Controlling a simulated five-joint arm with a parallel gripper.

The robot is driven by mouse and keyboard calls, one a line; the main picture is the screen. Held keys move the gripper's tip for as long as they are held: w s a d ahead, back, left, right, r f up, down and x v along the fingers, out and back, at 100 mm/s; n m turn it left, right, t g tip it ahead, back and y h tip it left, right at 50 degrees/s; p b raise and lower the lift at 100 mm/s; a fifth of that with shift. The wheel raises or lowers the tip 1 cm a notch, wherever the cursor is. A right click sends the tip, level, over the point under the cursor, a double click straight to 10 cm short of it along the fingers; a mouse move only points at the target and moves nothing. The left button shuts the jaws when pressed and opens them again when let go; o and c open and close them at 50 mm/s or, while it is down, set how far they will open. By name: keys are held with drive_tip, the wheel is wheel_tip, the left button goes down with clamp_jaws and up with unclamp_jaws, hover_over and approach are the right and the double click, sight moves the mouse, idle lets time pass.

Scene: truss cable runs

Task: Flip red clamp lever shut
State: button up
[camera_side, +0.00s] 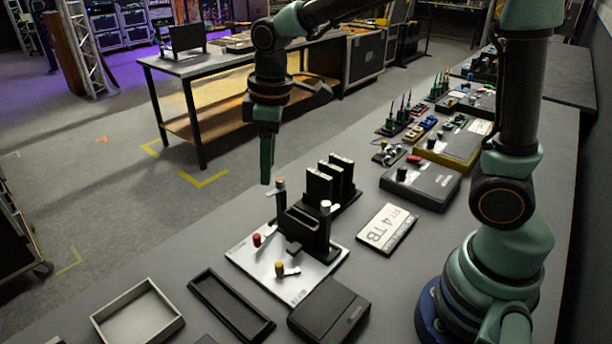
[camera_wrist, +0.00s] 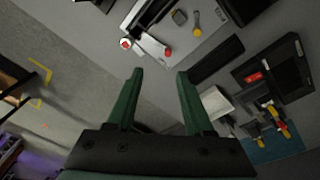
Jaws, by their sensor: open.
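A pale metal plate (camera_side: 248,262) on the bench carries a black clamp fixture (camera_side: 305,228). An upright lever with a red tip (camera_side: 280,183) stands at the fixture's left side; a red-and-white round end (camera_wrist: 125,44) shows in the wrist view. A short red knob (camera_side: 257,240) sits lower on the plate, also in the wrist view (camera_wrist: 168,52). I cannot tell for sure which red part is the clamp lever. My gripper (camera_side: 266,180) points down just left of the red-tipped lever, apparently apart from it. In the wrist view its fingers (camera_wrist: 160,76) are spread and empty.
A yellow knob (camera_side: 280,268) is on the plate and a white-tipped post (camera_side: 325,206) on the fixture's right. Several black upright drives (camera_side: 330,178) stand behind. A white 4 TB box (camera_side: 386,229) lies right; trays (camera_side: 137,318) and a black box (camera_side: 329,310) lie in front.

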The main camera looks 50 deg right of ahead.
sight(256, 236)
drive_tip(key=a+f, duration=0.1)
drive_tip(key=f, duration=0.4)
drive_tip(key=w+a+f+n, duration=0.1)
drive_tip(key=f, duration=0.5)
drive_tip(key=w+a+f+n+g, duration=0.1)
drive_tip(key=f, duration=0.4)
drive_tip(key=shift+f, duration=0.15)
clamp_jaws()
